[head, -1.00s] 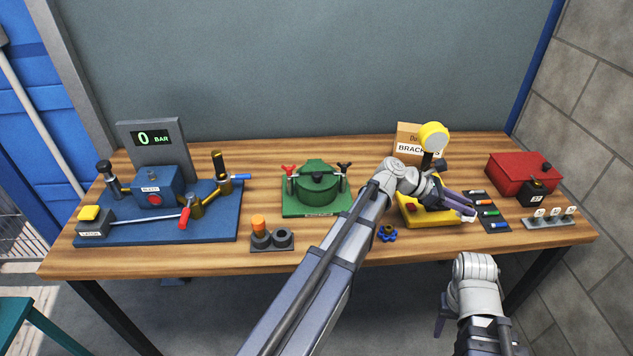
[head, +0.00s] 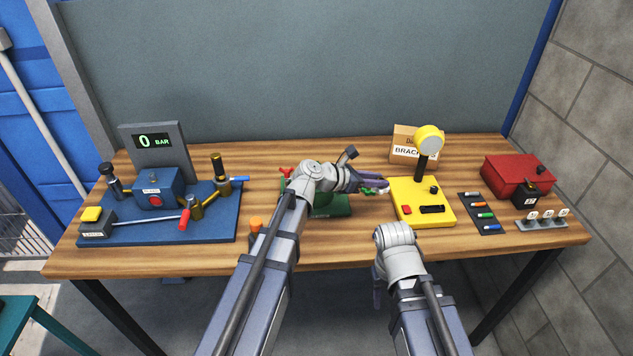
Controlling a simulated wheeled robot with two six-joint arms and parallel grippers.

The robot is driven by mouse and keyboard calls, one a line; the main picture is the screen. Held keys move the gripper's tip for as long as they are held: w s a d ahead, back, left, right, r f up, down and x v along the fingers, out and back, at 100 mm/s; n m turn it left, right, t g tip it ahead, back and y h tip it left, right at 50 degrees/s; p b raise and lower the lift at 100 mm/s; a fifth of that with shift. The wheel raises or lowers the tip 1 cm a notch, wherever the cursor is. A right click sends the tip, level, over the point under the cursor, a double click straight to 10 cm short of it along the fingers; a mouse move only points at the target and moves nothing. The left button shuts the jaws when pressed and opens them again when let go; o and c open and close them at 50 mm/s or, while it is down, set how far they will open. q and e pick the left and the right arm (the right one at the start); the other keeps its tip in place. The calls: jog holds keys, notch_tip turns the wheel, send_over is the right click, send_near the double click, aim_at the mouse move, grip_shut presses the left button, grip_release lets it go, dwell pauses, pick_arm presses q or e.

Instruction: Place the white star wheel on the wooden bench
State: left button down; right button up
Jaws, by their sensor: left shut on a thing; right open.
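My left gripper (head: 376,187) is shut and held above the middle of the wooden bench (head: 350,255), between the green fixture and the yellow lamp unit. A small pale thing (head: 383,191), which I take to be the white star wheel, shows at its fingertips. The fingers hide most of it, so its shape is unclear. My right gripper (head: 377,294) is open, low in front of the bench's front edge, mostly hidden behind my own wrist.
The green fixture (head: 330,206) is partly covered by my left arm. The yellow lamp unit (head: 422,200) stands right of the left gripper, with a card of coloured pens (head: 483,214) and a red box (head: 515,174) beyond. A blue pump board (head: 150,228) fills the left.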

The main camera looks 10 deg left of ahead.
aim_at(371, 214)
pick_arm(q)
jog(key=shift+r+t, duration=0.15)
jog(key=shift+t, duration=0.25)
jog(key=shift+w+f, duration=0.1)
jog(key=shift+f, duration=0.15)
notch_tip(371, 214, down, 10)
jog(key=b, duration=1)
jog(key=shift+r, duration=0.25)
jog(key=c, duration=1.1)
grip_release()
jog(key=shift+f, duration=0.2)
jog(key=o, duration=0.4)
jog(key=shift+o, duration=0.2)
jog(key=shift+r, duration=0.1)
